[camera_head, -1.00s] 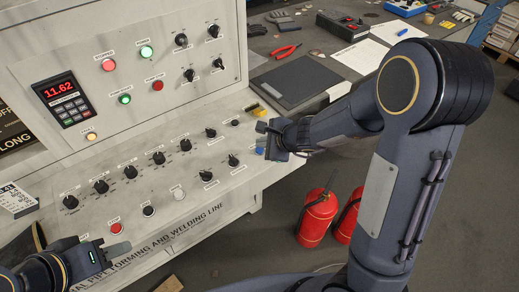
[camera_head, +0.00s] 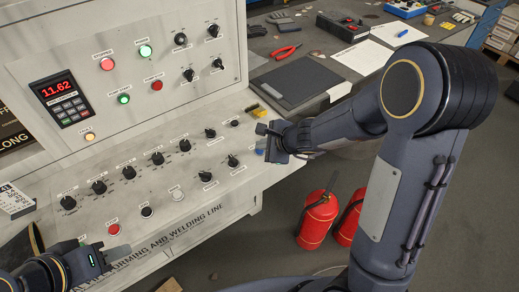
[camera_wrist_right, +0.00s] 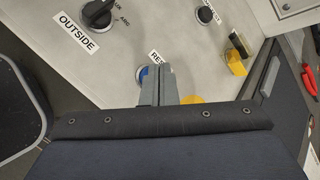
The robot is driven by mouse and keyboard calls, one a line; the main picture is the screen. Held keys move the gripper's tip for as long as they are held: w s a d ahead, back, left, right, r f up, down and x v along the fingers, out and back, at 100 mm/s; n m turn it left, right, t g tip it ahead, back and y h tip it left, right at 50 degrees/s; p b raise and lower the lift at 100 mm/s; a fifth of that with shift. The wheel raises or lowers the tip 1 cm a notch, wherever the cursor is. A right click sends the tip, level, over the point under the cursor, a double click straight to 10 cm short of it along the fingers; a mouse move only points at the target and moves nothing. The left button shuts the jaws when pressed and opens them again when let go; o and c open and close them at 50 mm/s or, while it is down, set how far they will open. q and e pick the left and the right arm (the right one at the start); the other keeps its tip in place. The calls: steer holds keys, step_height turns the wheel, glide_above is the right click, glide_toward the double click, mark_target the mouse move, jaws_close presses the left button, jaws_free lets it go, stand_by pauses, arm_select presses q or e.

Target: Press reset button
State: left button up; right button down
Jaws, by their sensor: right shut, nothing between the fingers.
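The reset button is blue and partly hidden behind my right gripper's fingers in the right wrist view (camera_wrist_right: 140,74). Its label shows only the letters "RE". My right gripper (camera_wrist_right: 157,72) is shut and empty, with its tips over the button's right side; I cannot tell whether they touch it. In the head view, my right gripper (camera_head: 268,142) is at the right end of the sloped control panel, and a bit of blue (camera_head: 259,152) shows beside it. My left gripper (camera_head: 112,252) is at the lower left, near a red button (camera_head: 113,229); its opening is unclear.
The sloped panel (camera_head: 225,185) carries several black knobs and a white button (camera_head: 177,195). In the right wrist view, a knob (camera_wrist_right: 98,13) by the label OUTSIDE and a yellow part (camera_wrist_right: 236,60) flank the fingers. Red extinguishers (camera_head: 317,219) stand on the floor.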

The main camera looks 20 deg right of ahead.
mark_target(263, 151)
steer(key=shift+f, duration=0.2)
stand_by(0.5)
steer(key=shift+r+p, duration=0.45)
steer(key=shift+r, duration=0.35)
step_height(263, 151, up, 5)
steer(key=p, duration=0.4)
stand_by(0.6)
